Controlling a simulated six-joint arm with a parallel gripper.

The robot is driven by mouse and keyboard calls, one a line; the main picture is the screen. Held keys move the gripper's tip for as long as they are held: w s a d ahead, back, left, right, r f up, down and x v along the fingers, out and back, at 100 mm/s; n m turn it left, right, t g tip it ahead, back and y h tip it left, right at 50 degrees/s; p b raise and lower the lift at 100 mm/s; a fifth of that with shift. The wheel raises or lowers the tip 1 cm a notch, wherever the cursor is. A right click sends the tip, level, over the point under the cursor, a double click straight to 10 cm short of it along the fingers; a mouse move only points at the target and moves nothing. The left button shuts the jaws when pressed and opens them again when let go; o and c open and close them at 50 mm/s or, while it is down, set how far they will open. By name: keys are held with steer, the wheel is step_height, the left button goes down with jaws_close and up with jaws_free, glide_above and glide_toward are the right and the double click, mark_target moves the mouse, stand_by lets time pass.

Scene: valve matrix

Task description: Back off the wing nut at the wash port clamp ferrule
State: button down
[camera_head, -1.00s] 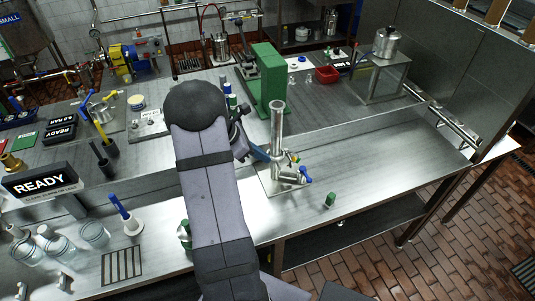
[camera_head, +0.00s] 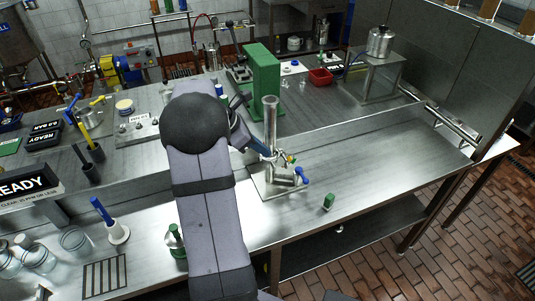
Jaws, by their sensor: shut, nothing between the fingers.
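An upright steel pipe (camera_head: 270,122) stands on a flat plate on the steel bench, right of my arm. Low on it are steel fittings (camera_head: 281,174) with a blue-handled valve (camera_head: 301,173) at the right and small yellow and green parts. The wash port clamp ferrule and its wing nut are too small to tell apart among these fittings. My gripper (camera_head: 262,149) has blue fingers. They are shut and empty, close against the left side of the pipe's lower part. I cannot tell if they touch it. My own arm hides part of the bench to the left.
A tall green block (camera_head: 264,75) stands behind the pipe. A small green-capped item (camera_head: 328,202) lies near the front edge, right of the pipe. A steel stand (camera_head: 370,78) with a pot is at the back right.

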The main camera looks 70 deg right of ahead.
mark_target(285, 167)
steer(key=p+x, duration=0.2)
steer(key=x, duration=0.7)
steer(key=shift+f, duration=0.1)
